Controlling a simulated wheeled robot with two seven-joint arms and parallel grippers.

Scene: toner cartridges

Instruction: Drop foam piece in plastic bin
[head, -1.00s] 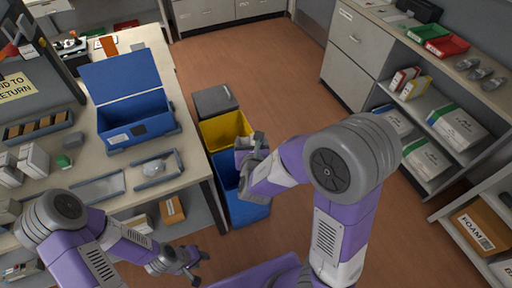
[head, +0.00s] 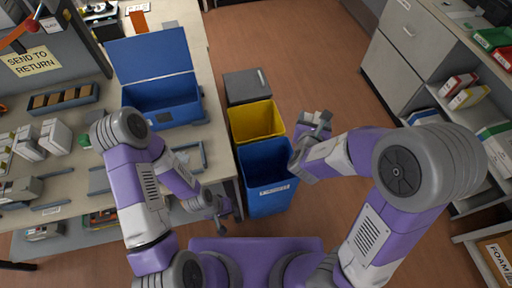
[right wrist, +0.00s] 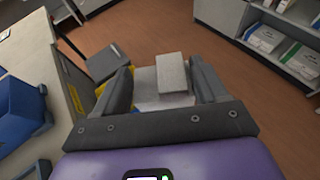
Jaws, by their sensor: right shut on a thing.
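My right gripper (head: 312,130) is shut on a pale grey foam piece (right wrist: 173,73), which shows between its fingers in the right wrist view. In the head view the gripper is raised just to the right of the bins. A blue bin (head: 268,200) with a white label stands nearest me, its lettering too small to read surely. A yellow bin (head: 257,121) stands behind it. I cannot tell from the labels which is the plastic bin. My left gripper (head: 226,212) is empty, fingers apart, low beside the bench edge, left of the blue bin.
A grey lidded bin (head: 247,86) stands behind the yellow one. The bench (head: 215,115) at left carries an open blue box (head: 160,95) and trays. Shelves (head: 480,120) stand at right. The floor (head: 310,60) beyond the bins is clear.

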